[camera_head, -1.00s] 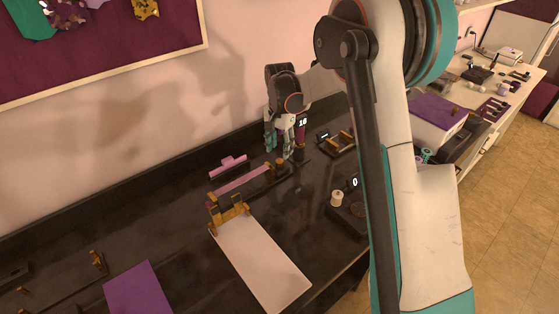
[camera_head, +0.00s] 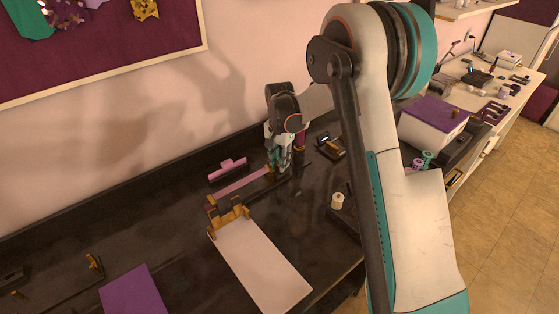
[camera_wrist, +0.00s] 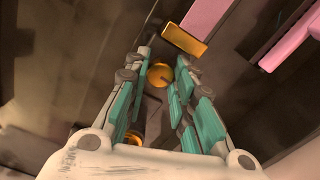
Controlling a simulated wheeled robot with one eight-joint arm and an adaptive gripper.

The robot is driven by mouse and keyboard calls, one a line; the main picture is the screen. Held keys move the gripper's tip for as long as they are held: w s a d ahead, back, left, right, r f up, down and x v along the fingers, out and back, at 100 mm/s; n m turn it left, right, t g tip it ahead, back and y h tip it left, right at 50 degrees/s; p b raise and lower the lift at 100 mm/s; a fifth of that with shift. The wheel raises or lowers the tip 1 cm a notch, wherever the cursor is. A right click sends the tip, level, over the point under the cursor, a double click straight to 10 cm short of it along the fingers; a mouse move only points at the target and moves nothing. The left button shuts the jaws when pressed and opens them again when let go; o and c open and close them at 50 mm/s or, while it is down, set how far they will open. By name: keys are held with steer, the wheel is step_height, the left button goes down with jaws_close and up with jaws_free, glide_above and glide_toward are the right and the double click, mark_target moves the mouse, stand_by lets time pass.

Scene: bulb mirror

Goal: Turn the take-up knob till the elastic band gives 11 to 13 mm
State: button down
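The elastic band (camera_head: 243,186) is a pink strip stretched along the dark bench from a brass bracket (camera_head: 229,214) toward my gripper (camera_head: 279,163). In the wrist view, its pink end (camera_wrist: 208,14) meets a brass clamp (camera_wrist: 185,41). A round brass knob (camera_wrist: 160,75) with a dark slot lies between the fingertips of my gripper (camera_wrist: 159,73). The teal-padded fingers are spread on both sides of it; I cannot tell whether they touch it. In the head view the gripper hides the knob. No readout of the band is legible.
A pink handled piece (camera_head: 228,169) lies behind the band. A pale board (camera_head: 262,263) extends in front of the bracket. A white spool (camera_head: 337,201) and a dark-and-brass fixture (camera_head: 329,146) stand to the right. A purple sheet (camera_head: 135,291) lies at front left.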

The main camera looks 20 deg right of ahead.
steer(key=shift+m, duration=1.5)
steer(key=c, duration=1.3)
jaws_free()
steer(key=shift+c, duration=0.2)
step_height(320, 180, up, 12)
